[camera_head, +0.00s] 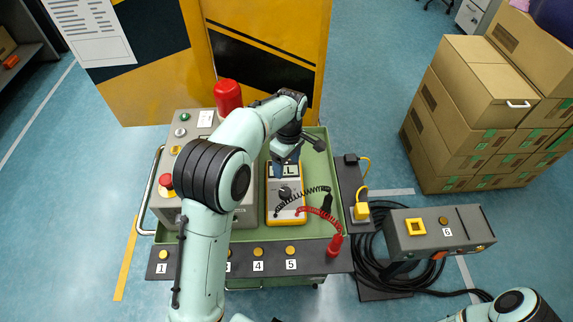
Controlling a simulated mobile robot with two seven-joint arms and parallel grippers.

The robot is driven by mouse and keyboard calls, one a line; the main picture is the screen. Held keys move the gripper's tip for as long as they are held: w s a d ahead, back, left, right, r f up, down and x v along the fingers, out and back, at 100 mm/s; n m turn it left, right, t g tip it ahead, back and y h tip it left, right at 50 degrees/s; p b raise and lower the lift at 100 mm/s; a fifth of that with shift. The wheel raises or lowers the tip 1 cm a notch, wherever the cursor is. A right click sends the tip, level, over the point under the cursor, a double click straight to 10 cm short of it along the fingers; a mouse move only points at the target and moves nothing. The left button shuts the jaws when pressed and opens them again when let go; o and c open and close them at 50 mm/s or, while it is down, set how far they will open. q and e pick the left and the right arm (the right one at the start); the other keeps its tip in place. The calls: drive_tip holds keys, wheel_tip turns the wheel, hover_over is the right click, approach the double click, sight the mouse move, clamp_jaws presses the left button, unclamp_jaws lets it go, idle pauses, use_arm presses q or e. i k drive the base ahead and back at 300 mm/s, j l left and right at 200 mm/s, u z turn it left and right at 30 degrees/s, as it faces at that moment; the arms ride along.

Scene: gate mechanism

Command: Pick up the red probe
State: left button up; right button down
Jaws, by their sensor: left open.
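The red probe (334,246) stands at the front right edge of the green cart, on the dark front panel. A red coiled cord (314,212) runs from it to the yellow multimeter (271,205) on the cart. A black probe (326,203) with a black coiled cord lies to the right of the multimeter. My left gripper (287,166) is open above the far end of the multimeter, well behind and left of the red probe. Its fingertips are small and partly overlap the meter's display. My right arm shows only at the bottom right corner; its gripper is out of view.
The green cart (327,152) carries a grey control box (245,215) with a red emergency button and a red beacon (227,96). A grey box (432,231) marked 6 and black cables are at right. Cardboard boxes (465,125) stand at far right. A yellow-black gate (264,35) is behind.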

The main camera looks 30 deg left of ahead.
sight(334, 248)
drive_tip(key=k+l, duration=0.1)
drive_tip(key=k, duration=0.4)
drive_tip(key=k+l, duration=0.1)
drive_tip(key=k, duration=0.4)
